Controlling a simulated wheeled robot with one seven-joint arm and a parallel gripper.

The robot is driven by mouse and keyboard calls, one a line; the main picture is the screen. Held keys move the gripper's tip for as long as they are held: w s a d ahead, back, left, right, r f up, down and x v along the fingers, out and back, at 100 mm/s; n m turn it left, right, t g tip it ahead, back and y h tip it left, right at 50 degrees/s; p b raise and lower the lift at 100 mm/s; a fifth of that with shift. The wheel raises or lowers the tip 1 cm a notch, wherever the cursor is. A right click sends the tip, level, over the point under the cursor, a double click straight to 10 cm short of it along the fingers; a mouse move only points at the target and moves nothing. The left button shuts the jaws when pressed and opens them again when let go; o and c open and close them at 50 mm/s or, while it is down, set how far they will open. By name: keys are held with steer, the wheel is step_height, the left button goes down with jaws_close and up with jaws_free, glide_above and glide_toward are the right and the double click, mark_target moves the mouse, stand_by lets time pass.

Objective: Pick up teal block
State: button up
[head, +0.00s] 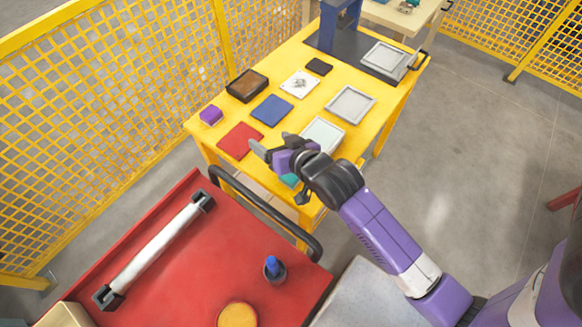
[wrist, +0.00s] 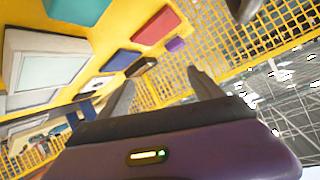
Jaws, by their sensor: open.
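The teal block (head: 290,180) is on the near end of the yellow table (head: 272,184), mostly hidden behind my gripper and wrist in the head view. In the wrist view the teal block (wrist: 76,10) is cut off by the top edge, left of the fingers. My gripper (head: 268,145) is above the near part of the table, its fingers pointing left past the block. In the wrist view its two fingers (wrist: 162,84) are spread apart with nothing between them. The gripper is not touching the block.
A red plate (head: 240,141), blue plate (head: 271,110), purple block (head: 211,115) and pale trays (head: 322,134) lie nearby on the table. A red cart (head: 190,265) with a black handle (head: 265,215) stands close in front. Yellow mesh fencing (head: 110,100) runs behind.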

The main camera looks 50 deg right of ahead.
steer(key=w+d+m+g+p, duration=0.2)
steer(key=w+d+m+g, duration=0.1)
steer(key=w+m, duration=0.1)
steer(key=s+f+m+g+y, duration=0.1)
steer(key=s+m+g, duration=0.1)
steer(key=s+g, duration=0.1)
steer(key=s+a+f+m+g+y+p, duration=0.1)
steer(key=s+f+m+g, duration=0.1)
steer(key=m+g, duration=0.1)
steer(key=s+a+f+m+g+y, duration=0.1)
steer(key=s+m+g, duration=0.1)
steer(key=s+g, duration=0.1)
steer(key=shift+s+f, duration=0.15)
steer(key=shift+s, duration=0.15)
steer(key=shift+s+f, duration=0.2)
steer(key=shift+f, duration=0.05)
steer(key=shift+f+p, duration=0.3)
steer(key=shift+f, duration=0.6)
steer(key=shift+s+f+p, duration=0.1)
steer(key=shift+f+p, duration=0.5)
steer(key=shift+f, duration=2.1)
steer(key=c, duration=1.5)
